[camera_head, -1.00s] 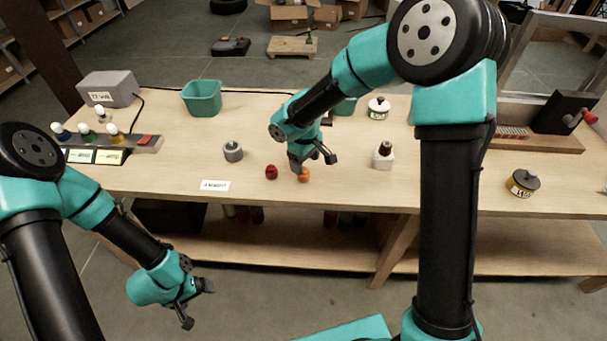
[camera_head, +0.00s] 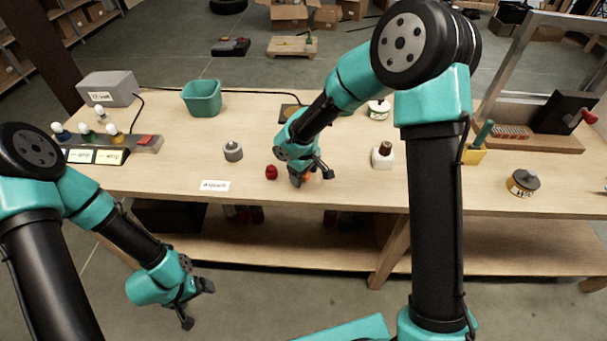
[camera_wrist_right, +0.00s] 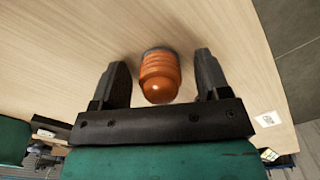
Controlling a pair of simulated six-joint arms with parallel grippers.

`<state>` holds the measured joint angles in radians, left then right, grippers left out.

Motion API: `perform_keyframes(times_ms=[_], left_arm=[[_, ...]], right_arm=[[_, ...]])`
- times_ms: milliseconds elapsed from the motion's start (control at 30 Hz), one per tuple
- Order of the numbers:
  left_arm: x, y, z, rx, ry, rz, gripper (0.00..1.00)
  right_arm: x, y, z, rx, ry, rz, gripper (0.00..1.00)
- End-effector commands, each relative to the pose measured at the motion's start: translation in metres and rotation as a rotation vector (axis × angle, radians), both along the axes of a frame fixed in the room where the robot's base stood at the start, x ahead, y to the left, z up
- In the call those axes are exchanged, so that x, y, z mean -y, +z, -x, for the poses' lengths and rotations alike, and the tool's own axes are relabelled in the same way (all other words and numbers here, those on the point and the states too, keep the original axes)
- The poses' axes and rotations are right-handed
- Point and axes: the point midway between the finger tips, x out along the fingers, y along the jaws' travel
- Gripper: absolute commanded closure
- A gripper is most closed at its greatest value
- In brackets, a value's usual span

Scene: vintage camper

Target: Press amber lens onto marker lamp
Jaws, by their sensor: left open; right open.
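The amber lens (camera_head: 313,177), a small ribbed orange dome, stands near the table's front edge, partly hidden by my right gripper in the head view. In the right wrist view the lens (camera_wrist_right: 160,78) sits between the two fingers, with a grey rim at its far end. My right gripper (camera_head: 312,179) is open around it, with gaps on both sides (camera_wrist_right: 162,68). A grey round fitting (camera_head: 233,151), which looks like the marker lamp, stands upright to the left. My left gripper (camera_head: 198,306) is open and empty in front of the table.
A red lens-like piece (camera_head: 271,172) stands just left of my right gripper. A white card (camera_head: 214,185) lies near the front edge. The wood between lamp and bin is clear.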

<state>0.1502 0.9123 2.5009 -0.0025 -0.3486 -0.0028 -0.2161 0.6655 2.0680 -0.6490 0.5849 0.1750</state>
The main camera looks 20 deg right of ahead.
Motion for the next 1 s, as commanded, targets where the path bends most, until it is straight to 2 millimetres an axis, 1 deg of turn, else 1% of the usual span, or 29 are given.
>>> perform_keyframes(times_ms=[333, 833, 867, 1000], left_arm=[[0.0000, 0.0000, 0.0000, 0.000, 0.000, 0.000, 0.05], [0.0000, 0.0000, 0.0000, 0.000, 0.000, 0.000, 0.05], [0.0000, 0.0000, 0.0000, 0.000, 0.000, 0.000, 0.05], [0.0000, 0.0000, 0.0000, 0.000, 0.000, 0.000, 0.05]], right_arm=[[-0.0001, 0.0004, -0.0001, 0.000, 0.000, 0.000, 0.32], [-0.0001, 0.0005, -0.0001, 0.000, 0.000, 0.000, 0.79], [-0.0001, 0.0005, -0.0001, 0.000, 0.000, 0.000, 0.82], [-0.0001, 0.0005, -0.0001, 0.000, 0.000, 0.000, 0.82]])
